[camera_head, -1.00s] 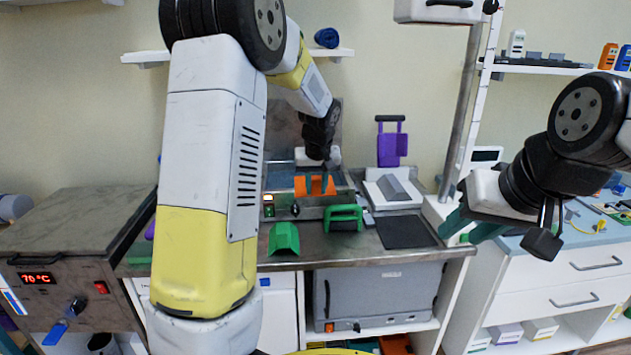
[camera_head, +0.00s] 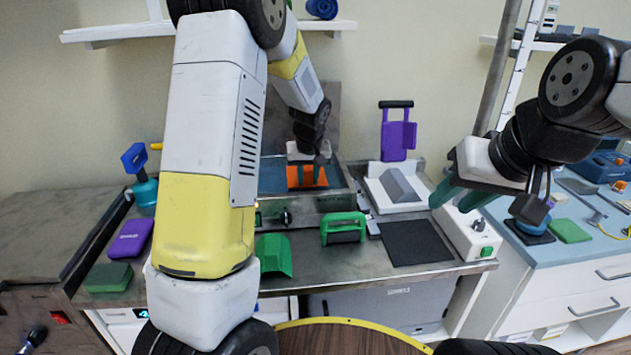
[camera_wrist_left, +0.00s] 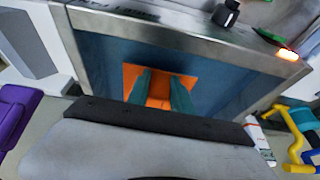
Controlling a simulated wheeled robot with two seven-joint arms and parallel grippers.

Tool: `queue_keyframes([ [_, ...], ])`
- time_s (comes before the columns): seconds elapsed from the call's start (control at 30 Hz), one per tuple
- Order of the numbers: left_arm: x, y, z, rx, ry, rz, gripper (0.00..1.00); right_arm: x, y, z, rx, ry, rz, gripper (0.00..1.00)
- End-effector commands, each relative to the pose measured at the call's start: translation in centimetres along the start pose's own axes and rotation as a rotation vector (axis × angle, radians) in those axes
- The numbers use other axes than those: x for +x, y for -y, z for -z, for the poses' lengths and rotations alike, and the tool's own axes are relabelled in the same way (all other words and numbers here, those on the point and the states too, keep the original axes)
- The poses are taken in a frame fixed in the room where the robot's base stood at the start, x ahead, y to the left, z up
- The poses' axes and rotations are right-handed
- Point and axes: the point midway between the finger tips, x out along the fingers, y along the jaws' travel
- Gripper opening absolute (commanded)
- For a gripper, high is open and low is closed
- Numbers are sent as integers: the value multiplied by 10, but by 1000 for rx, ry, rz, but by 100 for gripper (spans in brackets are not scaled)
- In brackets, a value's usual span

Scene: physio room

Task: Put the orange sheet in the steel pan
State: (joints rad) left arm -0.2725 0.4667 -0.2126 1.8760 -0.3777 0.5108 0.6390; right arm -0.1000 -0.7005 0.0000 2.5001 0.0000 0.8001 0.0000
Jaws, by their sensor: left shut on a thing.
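The orange sheet (camera_head: 294,178) is held between the green fingertips of my left gripper (camera_head: 308,172). In the left wrist view the orange sheet (camera_wrist_left: 160,88) shows between and around the two fingers (camera_wrist_left: 160,92). The steel pan (camera_head: 345,197) stands at the back of the counter with blue liquid or a blue floor inside. The sheet is over the pan's opening, within its rim (camera_wrist_left: 185,42); I cannot tell whether it touches the inside. My right gripper (camera_head: 459,197) is empty, its fingers apart, above the counter's right side. My left arm hides part of the pan's left side.
A purple paddle (camera_head: 398,137) stands behind. A purple case (camera_head: 131,238) lies at the left. A white box (camera_head: 467,232) is at the right edge.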

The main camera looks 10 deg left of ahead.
Motion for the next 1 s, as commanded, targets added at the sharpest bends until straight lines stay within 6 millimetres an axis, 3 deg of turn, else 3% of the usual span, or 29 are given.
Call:
queue_keyframes([
  [0.37,38,0,-15,2,1,1,0,0,0,0,0,0,0,36],
  [0.77,43,0,-16,1,0,0,0,0,0,0,0,0,0,36],
  [0.8,44,0,-16,0,0,0,31,0,0,0,0,0,0,36],
  [0.9,44,0,-16,0,0,0,49,0,0,0,0,0,0,36],
  [1.0,44,0,-17,0,1,1,49,0,0,0,0,0,0,36],
])
